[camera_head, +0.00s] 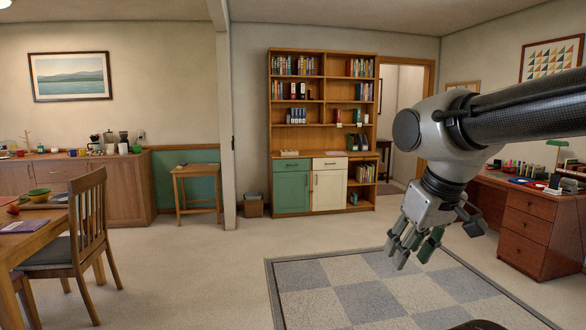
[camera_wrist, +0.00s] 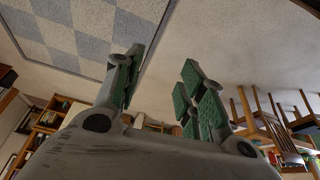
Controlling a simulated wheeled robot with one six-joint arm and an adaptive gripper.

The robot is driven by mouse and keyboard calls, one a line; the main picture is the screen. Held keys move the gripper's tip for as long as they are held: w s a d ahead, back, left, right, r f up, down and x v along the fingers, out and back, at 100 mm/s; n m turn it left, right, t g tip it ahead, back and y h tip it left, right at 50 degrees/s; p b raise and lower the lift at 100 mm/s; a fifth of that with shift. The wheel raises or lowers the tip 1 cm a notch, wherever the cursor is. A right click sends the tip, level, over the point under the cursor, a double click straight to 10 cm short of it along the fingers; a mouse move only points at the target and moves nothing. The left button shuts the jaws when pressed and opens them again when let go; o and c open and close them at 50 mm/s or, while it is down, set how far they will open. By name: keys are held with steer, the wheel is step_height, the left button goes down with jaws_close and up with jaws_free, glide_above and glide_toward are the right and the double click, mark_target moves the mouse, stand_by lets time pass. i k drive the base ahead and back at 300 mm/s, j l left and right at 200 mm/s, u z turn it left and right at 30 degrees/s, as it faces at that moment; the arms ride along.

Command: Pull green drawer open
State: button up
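The green drawer (camera_head: 291,165) is at the lower left of the tall wooden bookcase (camera_head: 323,130) in the head view, just above a green cabinet door (camera_head: 291,192). It looks shut, with a small handle on its front. My gripper (camera_head: 432,240) hangs in the right half of the head view, well in front of the bookcase and far from the drawer. Its fingers, with green pads, are spread apart and empty, as the wrist view (camera_wrist: 158,80) also shows. The drawer cannot be made out in the wrist view.
A cream drawer (camera_head: 329,164) and door sit beside the green ones. A checkered rug (camera_head: 350,285) lies on the floor ahead. A reddish desk (camera_head: 527,230) stands right, a chair (camera_head: 90,225) and table left. A small wooden table (camera_head: 196,172) stands by the wall. Floor before the bookcase is clear.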

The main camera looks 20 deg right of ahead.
mark_target(298, 164)
steer(key=i+z, duration=0.3)
steer(key=i+l, duration=0.1)
steer(key=i, duration=7.35)
